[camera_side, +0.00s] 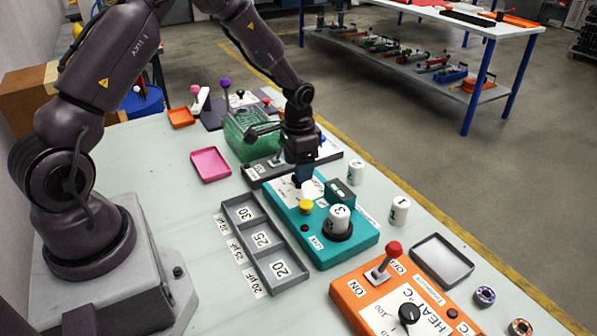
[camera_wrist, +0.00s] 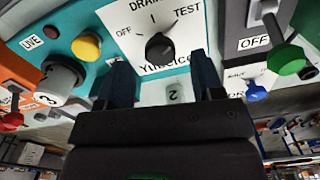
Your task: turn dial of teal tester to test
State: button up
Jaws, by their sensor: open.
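The teal tester (camera_side: 361,243) sits on the bench in the side view, and its teal face (camera_wrist: 68,32) fills the upper left of the wrist view. Its black dial (camera_wrist: 159,48) is on a white plate marked OFF, DRAIN and TEST. I cannot tell surely which mark the dial points to. My gripper (camera_side: 303,187) points down over the tester's far left end and hides the dial in the side view. In the wrist view my gripper (camera_wrist: 162,68) is open, its fingers to either side below the dial, with nothing held between them.
A white cylinder marked 3 (camera_side: 339,217) stands in the tester, near a yellow button (camera_side: 305,206). Cylinders 2 (camera_side: 355,171) and 1 (camera_side: 399,209) stand behind. An orange heater box (camera_side: 350,292) with a red lever is nearer. A grey tray (camera_side: 233,213) lies left.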

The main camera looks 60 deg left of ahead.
notch_tip(320, 180, up, 10)
jog(key=shift+r, duration=0.15)
dwell(0.3)
